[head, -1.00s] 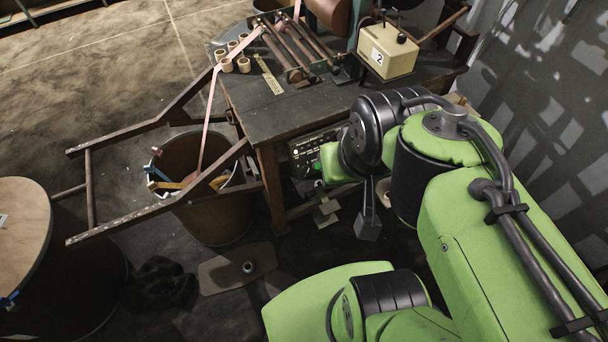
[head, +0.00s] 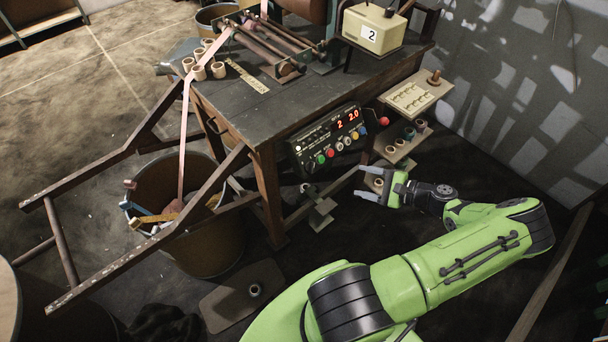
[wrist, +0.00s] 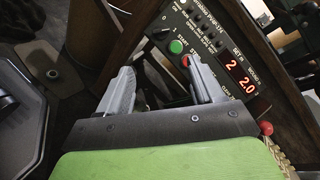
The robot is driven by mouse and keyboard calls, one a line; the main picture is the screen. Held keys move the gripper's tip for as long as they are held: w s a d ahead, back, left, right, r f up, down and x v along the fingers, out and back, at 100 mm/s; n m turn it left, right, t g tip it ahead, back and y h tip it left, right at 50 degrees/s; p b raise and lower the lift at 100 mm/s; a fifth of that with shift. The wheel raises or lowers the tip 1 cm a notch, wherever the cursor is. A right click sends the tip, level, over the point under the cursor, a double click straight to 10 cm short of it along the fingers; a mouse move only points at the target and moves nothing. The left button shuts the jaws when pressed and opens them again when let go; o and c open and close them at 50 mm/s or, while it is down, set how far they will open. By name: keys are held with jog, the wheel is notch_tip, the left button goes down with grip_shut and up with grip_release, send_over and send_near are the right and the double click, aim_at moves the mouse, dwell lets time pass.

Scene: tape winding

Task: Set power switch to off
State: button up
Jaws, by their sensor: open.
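The control panel (head: 328,138) is a dark box under the table's front edge, with lit red digits reading 2 and 2.0. It also shows in the wrist view (wrist: 215,50), tilted. In the wrist view a small dark knob (wrist: 161,33) with a white mark sits at the panel's left end, beside a green button (wrist: 176,46) and a red button (wrist: 185,61). I take the knob for the power switch; its exact setting is too small to tell. My gripper (head: 368,184) is open and empty, below and right of the panel, apart from it. Its two grey fingers (wrist: 160,72) point toward the panel.
Small shelves with holders (head: 416,97) stand to the right. A table leg (head: 270,195) is left of the panel. A bin (head: 165,190) and wooden frame lie further left.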

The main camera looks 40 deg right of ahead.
aim_at(313, 168)
jog(key=b+x, duration=0.3)
jog(key=x, duration=1.2)
jog(key=shift+w+d+f, duration=0.1)
jog(key=shift+w+f, duration=0.05)
jog(key=shift+w, duration=0.15)
jog(key=c, duration=1.1)
jog(key=shift+o, duration=0.2)
